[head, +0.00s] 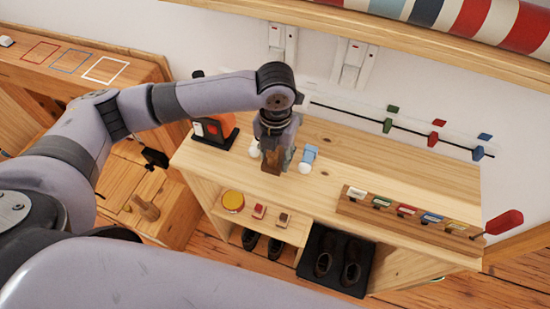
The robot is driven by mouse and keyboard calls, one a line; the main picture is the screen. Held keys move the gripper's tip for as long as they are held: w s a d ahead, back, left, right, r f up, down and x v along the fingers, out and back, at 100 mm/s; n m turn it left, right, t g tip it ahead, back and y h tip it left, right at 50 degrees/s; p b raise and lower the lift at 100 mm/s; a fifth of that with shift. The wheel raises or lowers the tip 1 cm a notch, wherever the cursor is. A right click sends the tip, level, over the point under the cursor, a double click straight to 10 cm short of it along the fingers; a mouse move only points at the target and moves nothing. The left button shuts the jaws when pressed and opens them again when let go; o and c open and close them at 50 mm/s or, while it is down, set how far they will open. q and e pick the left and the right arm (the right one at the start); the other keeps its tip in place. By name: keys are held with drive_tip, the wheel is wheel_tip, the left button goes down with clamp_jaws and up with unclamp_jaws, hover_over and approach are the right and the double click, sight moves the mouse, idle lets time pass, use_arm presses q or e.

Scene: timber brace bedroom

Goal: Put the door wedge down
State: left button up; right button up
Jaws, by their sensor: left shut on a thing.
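The door wedge (271,163) is a dark brown block. My left gripper (273,152) comes down from above and is shut on it, over the front part of the light wooden bench top (330,168). The gripper hides the wedge's upper part. I cannot tell whether the wedge's lower end touches the bench top. My right gripper is not in view.
A blue item with a white knob (308,158) stands close to the right of the gripper. An orange and black device (213,130) is to its left. A rack of coloured tags (408,213) lies at the right.

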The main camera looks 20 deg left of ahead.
use_arm(q)
drive_tip(key=shift+f, duration=2)
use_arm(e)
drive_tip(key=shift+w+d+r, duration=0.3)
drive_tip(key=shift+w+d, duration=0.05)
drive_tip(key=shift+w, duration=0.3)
use_arm(q)
drive_tip(key=shift+f, duration=0.1)
drive_tip(key=o, duration=1.2)
drive_tip(key=shift+o, duration=0.2)
wheel_tip(320, 180, up, 12)
drive_tip(key=shift+r+b, duration=0.15)
drive_tip(key=shift+b, duration=0.45)
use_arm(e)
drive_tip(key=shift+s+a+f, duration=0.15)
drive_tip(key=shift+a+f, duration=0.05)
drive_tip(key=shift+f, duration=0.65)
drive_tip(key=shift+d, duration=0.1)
